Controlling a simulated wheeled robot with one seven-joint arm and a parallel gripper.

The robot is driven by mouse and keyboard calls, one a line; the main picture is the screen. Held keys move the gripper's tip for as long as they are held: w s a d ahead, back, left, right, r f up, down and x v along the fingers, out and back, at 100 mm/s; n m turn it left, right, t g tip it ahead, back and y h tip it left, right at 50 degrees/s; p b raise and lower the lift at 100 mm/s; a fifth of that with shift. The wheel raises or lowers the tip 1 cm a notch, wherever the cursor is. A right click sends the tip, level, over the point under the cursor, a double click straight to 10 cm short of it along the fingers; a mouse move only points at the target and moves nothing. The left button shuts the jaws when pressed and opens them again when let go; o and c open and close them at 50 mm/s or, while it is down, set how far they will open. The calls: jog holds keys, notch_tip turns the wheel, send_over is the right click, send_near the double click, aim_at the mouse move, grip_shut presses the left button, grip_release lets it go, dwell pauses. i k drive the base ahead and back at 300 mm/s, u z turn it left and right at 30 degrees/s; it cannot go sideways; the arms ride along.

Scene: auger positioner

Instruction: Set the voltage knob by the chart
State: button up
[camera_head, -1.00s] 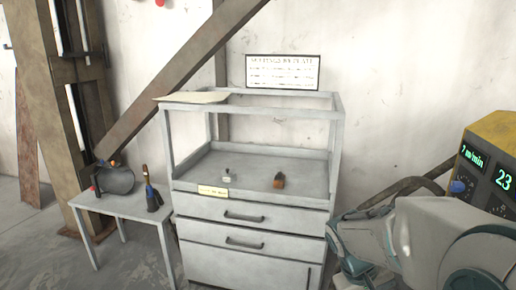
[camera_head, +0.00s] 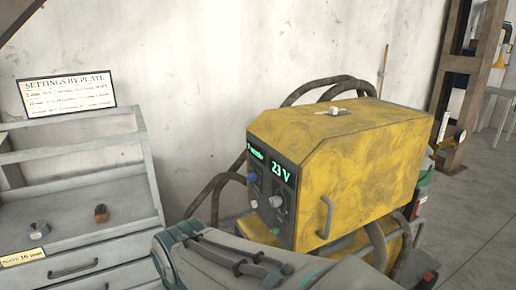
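The yellow welding machine (camera_head: 350,155) stands right of centre, its dark front panel turned to the left. A green display (camera_head: 281,172) reads 23 V; a smaller one (camera_head: 256,153) is too slanted to read surely. A blue knob (camera_head: 252,177) sits on the left of the panel and a pale knob (camera_head: 276,202) sits below the 23 V display. My arm fills the bottom middle, in front of the machine's lower part. I cannot make out my gripper's fingertips.
A grey cabinet (camera_head: 95,160) stands left of the machine. On its shelf are a small grey item (camera_head: 38,231) and a brown block (camera_head: 101,213). A yellow plate label (camera_head: 22,257) is on its front edge. Dark hoses (camera_head: 310,88) loop behind the machine. Open floor lies right.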

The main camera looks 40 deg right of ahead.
aim_at(275, 202)
jog(key=z, duration=1.9)
